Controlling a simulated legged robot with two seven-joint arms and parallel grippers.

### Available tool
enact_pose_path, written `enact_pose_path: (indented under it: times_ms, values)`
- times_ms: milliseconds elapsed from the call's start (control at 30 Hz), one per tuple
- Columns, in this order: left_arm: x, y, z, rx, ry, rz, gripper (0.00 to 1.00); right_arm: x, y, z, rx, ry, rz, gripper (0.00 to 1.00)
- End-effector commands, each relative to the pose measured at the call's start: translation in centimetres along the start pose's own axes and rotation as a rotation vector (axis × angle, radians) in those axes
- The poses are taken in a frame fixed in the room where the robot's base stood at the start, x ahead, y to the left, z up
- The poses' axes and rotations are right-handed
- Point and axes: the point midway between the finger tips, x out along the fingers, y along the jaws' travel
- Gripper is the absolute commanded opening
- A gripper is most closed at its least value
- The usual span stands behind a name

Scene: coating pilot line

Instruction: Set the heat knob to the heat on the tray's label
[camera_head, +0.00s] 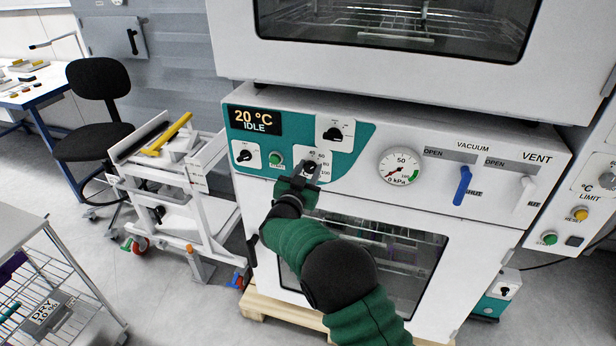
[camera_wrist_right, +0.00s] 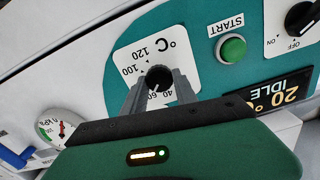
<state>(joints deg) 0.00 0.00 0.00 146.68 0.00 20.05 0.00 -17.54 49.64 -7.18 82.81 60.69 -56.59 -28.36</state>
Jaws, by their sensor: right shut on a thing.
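The heat knob (camera_head: 310,166) is a small black dial on a white °C scale plate on the oven's teal panel. In the right wrist view the knob (camera_wrist_right: 158,76) sits upside down among numbers including 40, 60, 100 and 120. My right gripper (camera_head: 304,178) is shut on the knob, one finger on each side. The fingers hide part of the scale, and I cannot tell the exact setting. The display (camera_head: 255,121) reads 20 °C, IDLE. A grey label (camera_head: 45,312) at lower left starts with DRY; its second line is hard to read. My left gripper is not in view.
Near the knob are a green START button (camera_head: 275,158), an on/off knob (camera_head: 243,155) and another black knob (camera_head: 334,133). A pressure gauge (camera_head: 400,167) and a blue vacuum lever (camera_head: 462,186) lie to the right. A white trolley (camera_head: 185,207) stands left of the oven.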

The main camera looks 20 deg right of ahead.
Motion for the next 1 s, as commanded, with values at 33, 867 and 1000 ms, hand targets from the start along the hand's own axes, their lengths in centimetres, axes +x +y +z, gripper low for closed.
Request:
enact_pose_path:
  times_ms: [33,867,1000]
  values:
    - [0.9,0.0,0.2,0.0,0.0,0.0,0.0,-0.2,0.2,1.4,0.038,-0.018,0.0,0.0]
    - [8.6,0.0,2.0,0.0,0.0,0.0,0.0,-0.2,0.2,1.6,0.826,-0.018,0.004,0.0]
    - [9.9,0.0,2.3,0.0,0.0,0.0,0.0,-0.2,0.1,1.6,0.951,-0.018,0.004,0.0]
